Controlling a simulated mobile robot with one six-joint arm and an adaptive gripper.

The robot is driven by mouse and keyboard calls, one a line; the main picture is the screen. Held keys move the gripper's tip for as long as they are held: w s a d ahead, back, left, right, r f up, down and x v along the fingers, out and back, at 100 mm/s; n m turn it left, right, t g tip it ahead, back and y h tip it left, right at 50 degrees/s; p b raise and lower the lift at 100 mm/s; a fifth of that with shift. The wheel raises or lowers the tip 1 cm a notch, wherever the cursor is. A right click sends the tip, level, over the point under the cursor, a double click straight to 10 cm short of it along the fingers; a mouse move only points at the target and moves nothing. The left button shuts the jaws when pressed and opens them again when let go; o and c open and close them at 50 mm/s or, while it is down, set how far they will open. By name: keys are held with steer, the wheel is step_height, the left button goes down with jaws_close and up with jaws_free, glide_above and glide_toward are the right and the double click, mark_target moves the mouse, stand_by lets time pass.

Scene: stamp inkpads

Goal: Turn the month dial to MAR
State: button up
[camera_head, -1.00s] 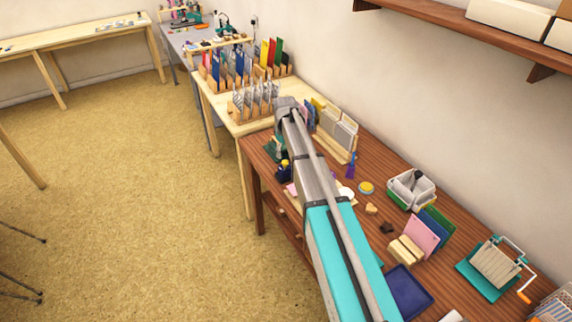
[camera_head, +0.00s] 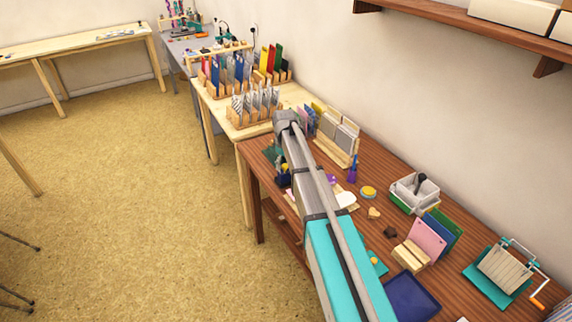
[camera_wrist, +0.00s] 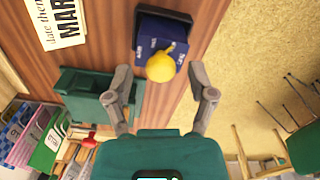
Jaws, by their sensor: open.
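A dark blue block (camera_wrist: 158,36) with small white markings and a yellow round knob (camera_wrist: 160,66) sits near the table edge in the wrist view. I take it for the month dial, but its markings are too small to read. A white card (camera_wrist: 62,22) beside it shows "date them" and "MAR" in large letters. My gripper (camera_wrist: 162,97) is open and empty. Its two fingers are apart, with the knob just beyond and between the fingertips. In the head view the blue block (camera_head: 283,178) is partly hidden by my arm, and my gripper is hidden.
A green box (camera_wrist: 88,92) stands beside the block, near the left finger. On the brown table (camera_head: 405,233) in the head view are a grey-white bin (camera_head: 414,192), upright coloured pads, a blue tray (camera_head: 412,296) and a teal press (camera_head: 500,275). Open floor lies left of the table.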

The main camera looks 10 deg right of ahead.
steer(key=shift+c, duration=0.2)
jaws_close()
steer(key=shift+d, duration=0.1)
steer(key=shift+n, duration=0.3)
steer(key=n, duration=1.1)
stand_by(0.5)
